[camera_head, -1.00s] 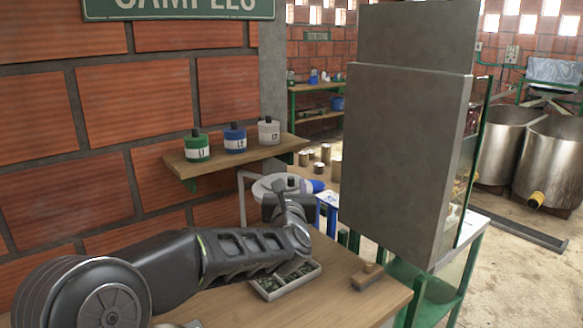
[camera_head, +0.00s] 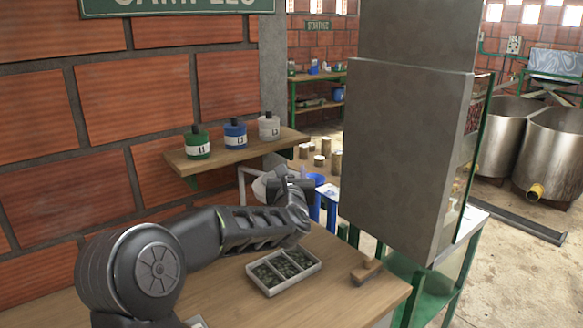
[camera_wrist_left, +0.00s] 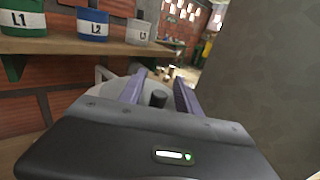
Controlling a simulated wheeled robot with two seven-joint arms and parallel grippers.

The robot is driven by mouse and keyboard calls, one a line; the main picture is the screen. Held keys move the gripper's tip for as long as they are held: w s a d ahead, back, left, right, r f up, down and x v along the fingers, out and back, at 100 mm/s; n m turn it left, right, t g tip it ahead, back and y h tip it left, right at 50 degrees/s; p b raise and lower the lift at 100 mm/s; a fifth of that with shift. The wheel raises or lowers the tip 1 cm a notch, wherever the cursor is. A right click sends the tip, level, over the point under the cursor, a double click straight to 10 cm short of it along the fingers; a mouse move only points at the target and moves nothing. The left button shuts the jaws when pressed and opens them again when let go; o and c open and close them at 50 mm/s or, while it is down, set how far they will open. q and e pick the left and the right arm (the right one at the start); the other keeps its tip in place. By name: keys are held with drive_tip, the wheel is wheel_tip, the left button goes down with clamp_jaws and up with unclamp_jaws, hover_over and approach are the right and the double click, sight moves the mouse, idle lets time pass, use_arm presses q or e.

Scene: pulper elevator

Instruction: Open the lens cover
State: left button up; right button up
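A pale rounded device (camera_head: 261,188) stands beyond the far edge of the wooden table, mostly hidden behind my left gripper. I cannot make out a lens cover for certain. My left gripper (camera_head: 287,181) is stretched out over this device. In the left wrist view, its two purple-grey fingers (camera_wrist_left: 159,92) are apart, and a short dark knob (camera_wrist_left: 158,99) shows between them. The pale device (camera_wrist_left: 108,90) lies behind the left finger there. I cannot tell whether the fingers touch the knob. My right gripper is in neither view.
A compartment tray (camera_head: 284,270) and a wooden-handled tool (camera_head: 367,272) lie on the table (camera_head: 235,300). A shelf (camera_head: 222,156) with green, blue and white jars is on the brick wall. A tall grey panel (camera_head: 405,160) stands close on the right.

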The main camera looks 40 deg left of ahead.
use_arm(q)
drive_tip(key=shift+w+a, duration=0.3)
drive_tip(key=shift+w, duration=0.05)
drive_tip(key=shift+c, duration=0.4)
clamp_jaws()
idle(0.9)
